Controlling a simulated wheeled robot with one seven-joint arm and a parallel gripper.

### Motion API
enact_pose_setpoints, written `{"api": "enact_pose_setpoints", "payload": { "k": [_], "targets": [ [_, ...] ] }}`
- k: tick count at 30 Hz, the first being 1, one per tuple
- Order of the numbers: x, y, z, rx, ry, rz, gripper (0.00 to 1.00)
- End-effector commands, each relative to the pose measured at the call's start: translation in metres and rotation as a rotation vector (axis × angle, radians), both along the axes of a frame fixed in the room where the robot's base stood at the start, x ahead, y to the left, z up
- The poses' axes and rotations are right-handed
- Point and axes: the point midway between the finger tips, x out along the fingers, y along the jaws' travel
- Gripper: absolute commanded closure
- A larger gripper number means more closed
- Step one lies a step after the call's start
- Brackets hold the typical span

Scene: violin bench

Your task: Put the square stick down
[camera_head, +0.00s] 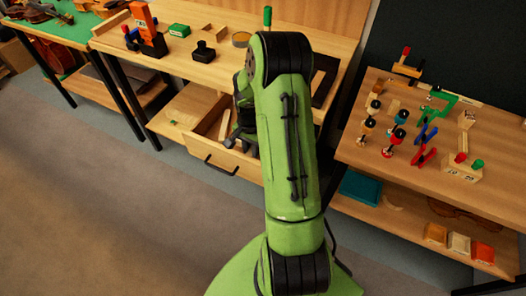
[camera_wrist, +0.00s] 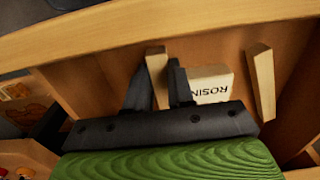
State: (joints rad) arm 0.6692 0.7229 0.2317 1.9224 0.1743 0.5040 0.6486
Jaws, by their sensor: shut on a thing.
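My gripper (camera_wrist: 160,72) is shut on a pale, square-sided wooden stick (camera_wrist: 156,78), seen between its dark fingers in the wrist view. The stick and fingertips are inside or just over an open wooden drawer (camera_head: 222,158); I cannot tell whether the stick touches its floor. In the head view my green arm covers the right part of the drawer and most of the gripper, and the stick cannot be made out.
A pale box marked ROSIN (camera_wrist: 212,86) lies just right of the fingers. A workbench (camera_head: 205,70) is above the drawer. A tool table (camera_head: 400,160) stands at right.

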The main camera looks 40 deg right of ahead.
Motion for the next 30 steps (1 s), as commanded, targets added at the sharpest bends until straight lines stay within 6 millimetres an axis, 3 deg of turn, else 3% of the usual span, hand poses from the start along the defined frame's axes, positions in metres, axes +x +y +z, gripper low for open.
{"api": "enact_pose_setpoints", "payload": {
  "k": [6,9,19,20,24,30],
  "targets": [
    [-0.028,-0.031,-0.002,-0.002,-0.002,-0.006,1.0],
    [-0.026,-0.029,-0.014,0.0,0.0,0.0,1.0],
    [-0.026,-0.029,-0.017,-0.001,0.0,-0.001,1.0],
    [-0.026,-0.029,-0.017,-0.001,0.0,-0.001,0.76],
    [-0.026,-0.029,-0.016,-0.001,0.0,-0.001,0.55],
    [-0.026,-0.029,-0.016,-0.001,0.0,-0.001,0.52]
  ]
}}
